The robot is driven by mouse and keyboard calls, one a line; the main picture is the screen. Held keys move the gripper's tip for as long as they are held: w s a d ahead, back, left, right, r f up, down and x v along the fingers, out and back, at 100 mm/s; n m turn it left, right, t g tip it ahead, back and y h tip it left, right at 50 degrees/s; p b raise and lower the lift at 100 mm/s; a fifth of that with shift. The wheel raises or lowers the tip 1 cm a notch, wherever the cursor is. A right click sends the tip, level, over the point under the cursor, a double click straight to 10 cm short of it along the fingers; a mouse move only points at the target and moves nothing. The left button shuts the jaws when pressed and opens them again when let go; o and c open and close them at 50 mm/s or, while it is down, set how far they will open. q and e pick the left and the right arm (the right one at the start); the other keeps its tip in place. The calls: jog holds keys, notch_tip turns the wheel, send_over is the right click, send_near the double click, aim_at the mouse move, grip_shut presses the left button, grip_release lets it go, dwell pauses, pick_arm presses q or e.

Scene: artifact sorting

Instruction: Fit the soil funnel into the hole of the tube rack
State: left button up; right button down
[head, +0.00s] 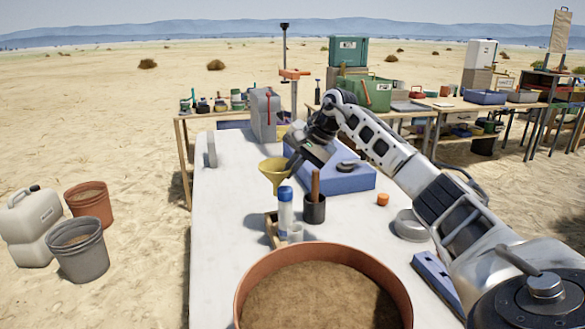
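The yellow soil funnel (275,170) is upright, wide mouth up, over the left part of the white table in the head view. My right gripper (290,165) reaches in from the right and is at the funnel's rim. It appears shut on it, though the fingertips are small and partly hidden. The funnel's spout seems clear of the tabletop. A small tan rack-like piece (270,230) stands nearer, partly hidden by a white and blue bottle (286,210); I cannot tell surely that it is the tube rack, and no hole shows. My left gripper is out of view.
A blue block (350,182) lies behind the dark cup (314,210). A large soil-filled pot (250,285) stands at the front. An orange cap (383,199), grey ring (410,228) and blue strip (432,272) lie right.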

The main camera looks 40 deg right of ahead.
jog(key=shift+s+r+p, duration=0.1)
jog(key=shift+r+p, duration=0.15)
jog(key=shift+p, duration=0.25)
jog(key=shift+f+b, duration=0.45)
jog(key=shift+f, duration=0.05)
pick_arm(q)
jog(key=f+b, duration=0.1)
jog(key=b, duration=0.2)
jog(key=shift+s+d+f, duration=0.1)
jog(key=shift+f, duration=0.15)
pick_arm(e)
notch_tip(320, 180, down, 5)
jog(key=shift+f, duration=0.1)
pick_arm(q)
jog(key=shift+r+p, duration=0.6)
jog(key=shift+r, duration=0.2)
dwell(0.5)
